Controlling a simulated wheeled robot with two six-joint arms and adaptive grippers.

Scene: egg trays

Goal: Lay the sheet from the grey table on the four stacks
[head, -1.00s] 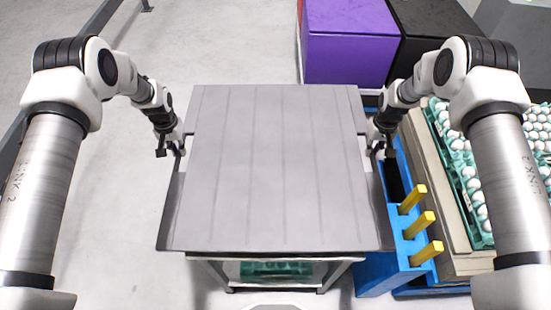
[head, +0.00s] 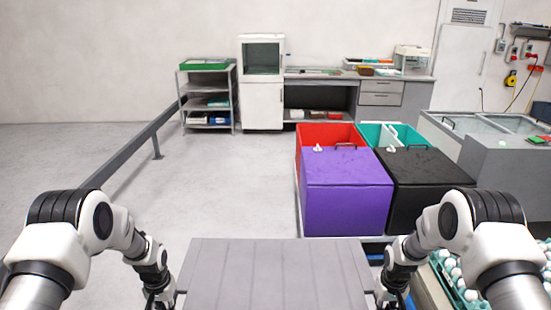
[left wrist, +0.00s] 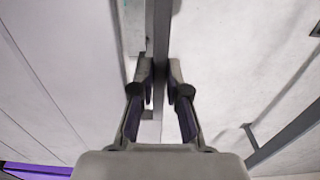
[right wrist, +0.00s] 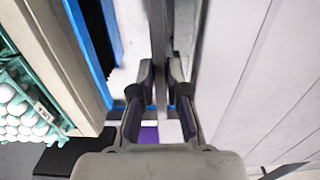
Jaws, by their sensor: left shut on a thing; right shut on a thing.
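The grey grooved sheet (head: 275,275) lies flat in front of me, its near part cut off by the bottom of the head view. My left gripper (head: 168,299) is shut on the sheet's left edge; its fingers (left wrist: 160,78) also show closed on a thin edge strip. My right gripper (head: 384,298) is shut on the right edge, as its fingers (right wrist: 160,78) show. The grey table is hidden in the head view; whether the sheet touches it I cannot tell. Teal trays of white eggs (head: 462,288) show at right, partly behind my right arm, and in the right wrist view (right wrist: 22,118).
A purple box (head: 346,195) and a black box (head: 428,190) stand beyond the sheet to the right, with red (head: 325,133) and teal ones behind. A rail (head: 135,150) runs along the left. The floor between is clear.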

